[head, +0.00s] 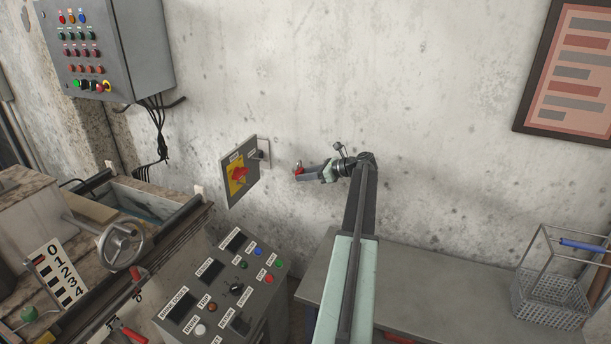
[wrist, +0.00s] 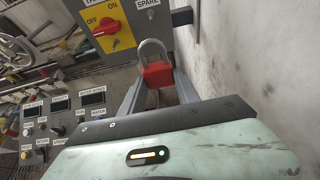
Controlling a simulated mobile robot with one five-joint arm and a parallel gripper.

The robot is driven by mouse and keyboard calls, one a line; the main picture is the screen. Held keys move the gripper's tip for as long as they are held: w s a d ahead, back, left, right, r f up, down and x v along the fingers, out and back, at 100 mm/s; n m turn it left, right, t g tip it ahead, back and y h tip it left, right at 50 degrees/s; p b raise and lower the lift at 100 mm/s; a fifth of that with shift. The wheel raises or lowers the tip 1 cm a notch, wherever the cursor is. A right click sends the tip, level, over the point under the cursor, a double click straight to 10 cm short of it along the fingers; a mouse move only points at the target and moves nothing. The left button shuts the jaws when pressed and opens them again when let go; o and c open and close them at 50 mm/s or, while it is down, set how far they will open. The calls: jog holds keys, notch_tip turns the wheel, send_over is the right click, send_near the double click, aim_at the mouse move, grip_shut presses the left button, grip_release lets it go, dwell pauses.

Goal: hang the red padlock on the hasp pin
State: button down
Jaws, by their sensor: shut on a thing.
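The red padlock (wrist: 155,75) is between the two fingers of my gripper (wrist: 156,84) in the wrist view, with its grey shackle loop pointing up and away from my palm. The pin (wrist: 150,12) shows beyond the shackle at the top of the wrist view. A gap separates padlock and pin in the head view.
The yellow switch panel with a red rotary knob (head: 238,175) is left of the gripper. A sloped button console (head: 215,285) stands below it. A grey bench (head: 430,290) with a wire basket (head: 550,300) is at right. The wall around my arm is bare.

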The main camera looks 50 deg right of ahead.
jog(key=shift+s, duration=0.15)
jog(key=shift+s+d, duration=0.3)
jog(key=shift+s, duration=0.75)
jog(key=shift+s+d, duration=0.25)
jog(key=shift+s, duration=0.75)
jog(key=shift+s, duration=0.15)
jog(key=shift+s+d, duration=0.25)
jog(key=shift+s, duration=0.7)
jog(key=shift+s+d, duration=0.2)
jog(key=shift+s, duration=0.7)
jog(key=shift+s+d, duration=0.25)
jog(key=shift+s, duration=0.7)
